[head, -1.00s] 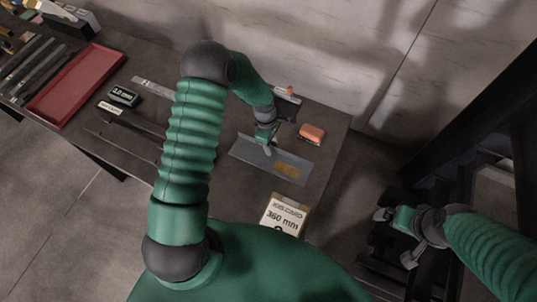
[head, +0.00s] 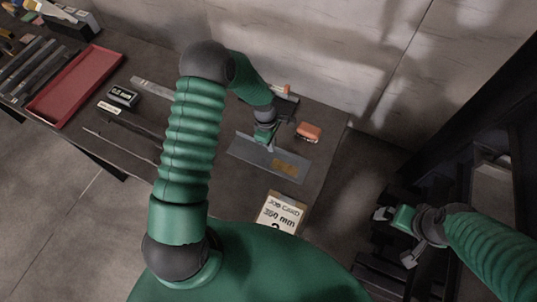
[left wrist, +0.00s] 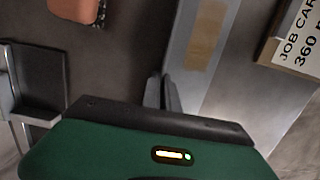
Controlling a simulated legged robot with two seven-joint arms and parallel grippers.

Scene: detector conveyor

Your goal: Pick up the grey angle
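The grey angle (head: 250,152) is a long grey metal piece with a tan patch, lying on the dark bench. In the left wrist view its near end (left wrist: 225,70) runs up to my fingers. My left gripper (head: 270,147) is down at the angle's far long edge. In the left wrist view its two fingers (left wrist: 162,92) are close together, with the angle's thin upright edge between them. The angle shows no clear lift off the bench. My right gripper (head: 397,238) is empty, its fingers spread apart, off to the right of the bench.
An orange block (head: 309,131) lies beyond the angle, and a job card (head: 280,213) reading 360 mm stands nearer. A red tray (head: 75,85), a small display box (head: 123,96) and metal strips lie to the left. A wall (head: 310,45) is behind the bench.

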